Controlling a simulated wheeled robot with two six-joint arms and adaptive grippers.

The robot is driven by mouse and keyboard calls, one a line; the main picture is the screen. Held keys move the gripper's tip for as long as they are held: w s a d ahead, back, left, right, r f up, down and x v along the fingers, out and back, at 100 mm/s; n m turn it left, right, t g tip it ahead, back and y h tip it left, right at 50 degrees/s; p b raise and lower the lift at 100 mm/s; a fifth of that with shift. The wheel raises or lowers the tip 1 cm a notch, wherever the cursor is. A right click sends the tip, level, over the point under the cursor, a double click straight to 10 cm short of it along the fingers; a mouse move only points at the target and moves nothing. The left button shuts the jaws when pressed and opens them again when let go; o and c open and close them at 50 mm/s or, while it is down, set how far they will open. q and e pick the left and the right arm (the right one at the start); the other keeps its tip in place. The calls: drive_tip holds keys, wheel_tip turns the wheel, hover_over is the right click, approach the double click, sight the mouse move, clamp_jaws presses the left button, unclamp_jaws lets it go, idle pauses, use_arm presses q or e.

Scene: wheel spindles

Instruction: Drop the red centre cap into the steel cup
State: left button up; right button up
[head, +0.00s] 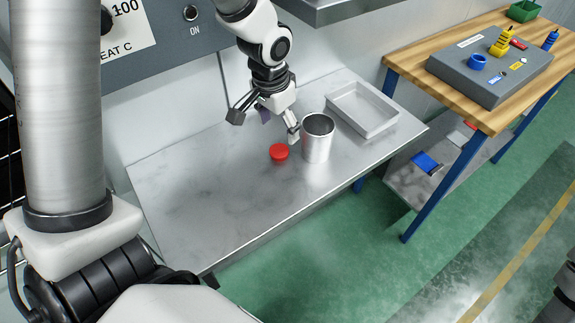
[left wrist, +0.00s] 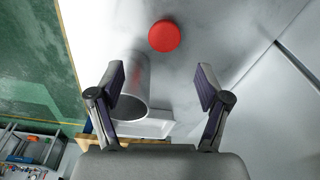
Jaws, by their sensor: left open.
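The red centre cap (head: 279,152) sits on the metal table just left of the steel cup. In the left wrist view the cap (left wrist: 164,36) lies beyond the fingertips. The steel cup (head: 317,146) stands upright with its open mouth up; it also shows in the left wrist view (left wrist: 134,84), partly behind one finger. My left gripper (head: 265,126) is open and empty above the table, behind the cap and beside the cup. Its spread fingers also show in the left wrist view (left wrist: 161,84).
A shallow grey tray (head: 341,116) sits right of the cup on the metal table (head: 200,190). The table's left part is clear. A wooden workbench (head: 400,63) with a grey box (head: 480,83) stands to the right. A grey ledge (head: 335,8) overhangs the back.

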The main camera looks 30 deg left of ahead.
sight(278, 150)
use_arm(q)
drive_tip(key=shift+a+f, duration=0.2)
drive_tip(key=shift+f, duration=0.25)
drive_tip(key=shift+w+a+f, duration=0.1)
drive_tip(key=shift+a+f, duration=0.1)
drive_tip(key=shift+f, duration=0.4)
drive_tip(key=shift+a+f, duration=0.2)
drive_tip(key=shift+f, duration=0.35)
drive_tip(key=f, duration=0.5)
drive_tip(key=shift+w+d, duration=0.2)
drive_tip(key=shift+d, duration=0.15)
drive_tip(key=shift+a, duration=0.15)
drive_tip(key=c, duration=1.1)
use_arm(e)
drive_tip(key=shift+s+a+f, duration=0.1)
drive_tip(key=shift+a, duration=0.15)
use_arm(q)
drive_tip(key=shift+r, duration=0.15)
